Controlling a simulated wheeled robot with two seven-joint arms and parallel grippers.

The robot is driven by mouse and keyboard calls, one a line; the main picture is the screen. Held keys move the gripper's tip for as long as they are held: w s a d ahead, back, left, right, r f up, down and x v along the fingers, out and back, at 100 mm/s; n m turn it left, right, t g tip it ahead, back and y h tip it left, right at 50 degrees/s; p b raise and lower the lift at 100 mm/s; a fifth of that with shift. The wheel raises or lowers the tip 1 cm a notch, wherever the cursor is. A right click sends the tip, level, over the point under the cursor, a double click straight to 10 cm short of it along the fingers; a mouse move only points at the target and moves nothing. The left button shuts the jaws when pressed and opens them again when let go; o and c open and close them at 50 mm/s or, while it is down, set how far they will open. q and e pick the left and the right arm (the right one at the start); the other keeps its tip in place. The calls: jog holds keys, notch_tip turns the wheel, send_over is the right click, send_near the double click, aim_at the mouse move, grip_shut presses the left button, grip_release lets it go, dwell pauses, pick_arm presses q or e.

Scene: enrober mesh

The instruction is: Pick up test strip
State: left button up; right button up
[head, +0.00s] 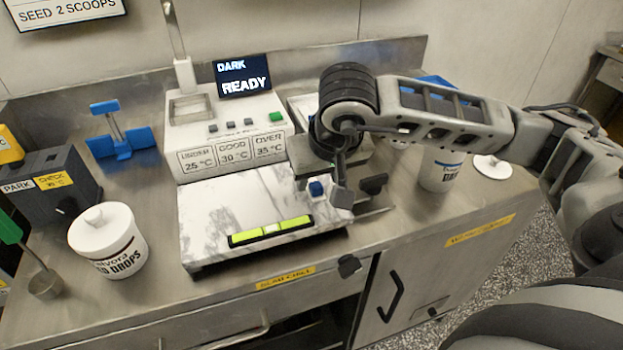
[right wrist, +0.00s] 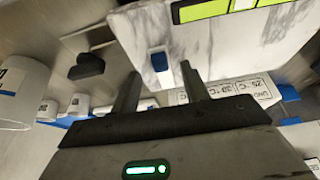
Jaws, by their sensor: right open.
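My right gripper (head: 325,184) is directly over that edge. Its two fingers (right wrist: 160,72) are apart, and in the right wrist view the blue-ended piece appears between and just beyond their tips. The fingers do not visibly touch it. My left gripper is in neither view.
A yellow-green bar (head: 270,231) lies along the slab's front. Behind the slab stands a machine with a READY display (head: 243,75). A black piece (head: 373,184) is just right of my gripper. White tubs stand at left (head: 108,240) and right (head: 441,172).

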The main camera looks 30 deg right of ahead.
jog(key=shift+x, duration=1.3)
grip_shut()
jog(key=shift+r, duration=0.2)
